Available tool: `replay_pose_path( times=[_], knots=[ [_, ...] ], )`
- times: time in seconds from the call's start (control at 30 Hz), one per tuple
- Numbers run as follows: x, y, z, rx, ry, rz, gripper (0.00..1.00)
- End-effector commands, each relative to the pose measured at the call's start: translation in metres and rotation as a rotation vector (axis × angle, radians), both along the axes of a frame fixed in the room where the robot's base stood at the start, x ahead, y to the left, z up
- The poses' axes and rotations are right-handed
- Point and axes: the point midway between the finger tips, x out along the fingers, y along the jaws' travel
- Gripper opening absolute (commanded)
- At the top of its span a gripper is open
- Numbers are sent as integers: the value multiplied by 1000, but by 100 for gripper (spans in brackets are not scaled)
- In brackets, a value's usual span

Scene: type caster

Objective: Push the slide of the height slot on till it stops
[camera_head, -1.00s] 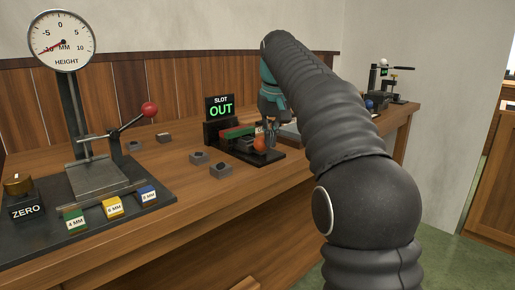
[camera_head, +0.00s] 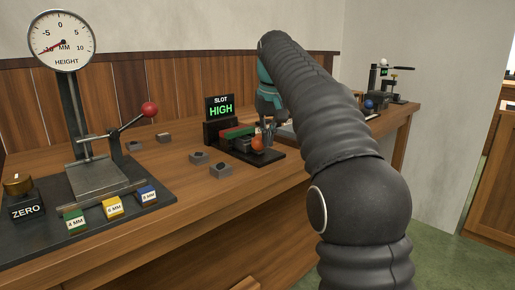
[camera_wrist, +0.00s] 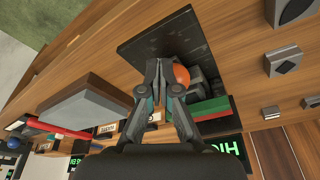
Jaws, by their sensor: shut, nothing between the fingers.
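The height slot (camera_head: 216,132) stands on a dark base plate on the bench, and its display (camera_head: 220,107) reads "SLOT HIGH" in green. A green bar (camera_head: 238,131) lies across its front. The slide's orange-red knob (camera_head: 257,143) is at the front right of the slot; it also shows in the wrist view (camera_wrist: 182,76). My gripper (camera_head: 267,138) is shut and empty, fingertips down beside the knob. In the wrist view my gripper (camera_wrist: 160,66) is right against or very near the knob; I cannot tell whether they touch. The slide's body is partly hidden behind my fingers.
Several small grey blocks (camera_head: 221,171) lie on the bench left of the slot. The dial gauge (camera_head: 61,41) with its red-knobbed lever (camera_head: 149,109) stands at the left. In the wrist view a grey-topped brown block (camera_wrist: 82,106) lies left of my gripper.

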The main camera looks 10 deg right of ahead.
Motion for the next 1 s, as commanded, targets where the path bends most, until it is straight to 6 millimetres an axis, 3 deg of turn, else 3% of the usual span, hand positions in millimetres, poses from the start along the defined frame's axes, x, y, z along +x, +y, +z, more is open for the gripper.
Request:
replay_pose_path(
  times=[1.0],
  knots=[
    [12, 8, 0, 0, -1, 0, 0]
  ],
)
